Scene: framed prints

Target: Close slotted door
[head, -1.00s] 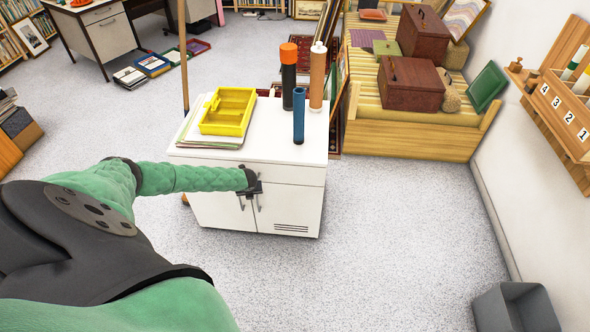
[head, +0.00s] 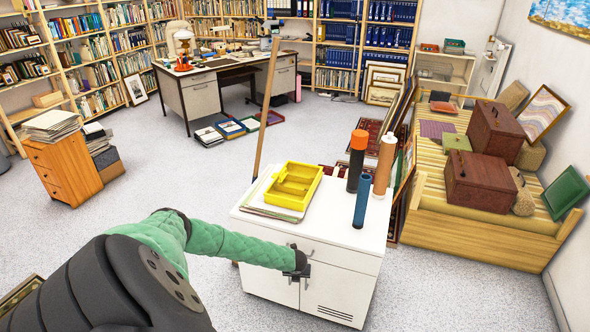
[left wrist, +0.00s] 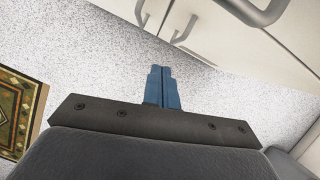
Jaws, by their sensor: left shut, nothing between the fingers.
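The slotted door (head: 337,300) is the right-hand door of the white cabinet (head: 262,283), with dark vent slots low on its face. It looks flush with the cabinet front in the head view. My left gripper (head: 301,273) is at the cabinet front, by the door handles, and partly covers them. In the left wrist view its blue fingers (left wrist: 162,88) are together and empty, with speckled floor behind them. Door handles (left wrist: 185,28) show beyond the fingertips, apart from them. The slots are not visible there. My right gripper is not in view.
On the cabinet top are a yellow tray (head: 294,184) on papers, a blue cylinder (head: 362,202) and two taller tubes. A wooden pole (head: 266,105) leans at the cabinet's back left. A wooden bed-like platform (head: 480,236) stands at right. Floor is clear in front of the cabinet.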

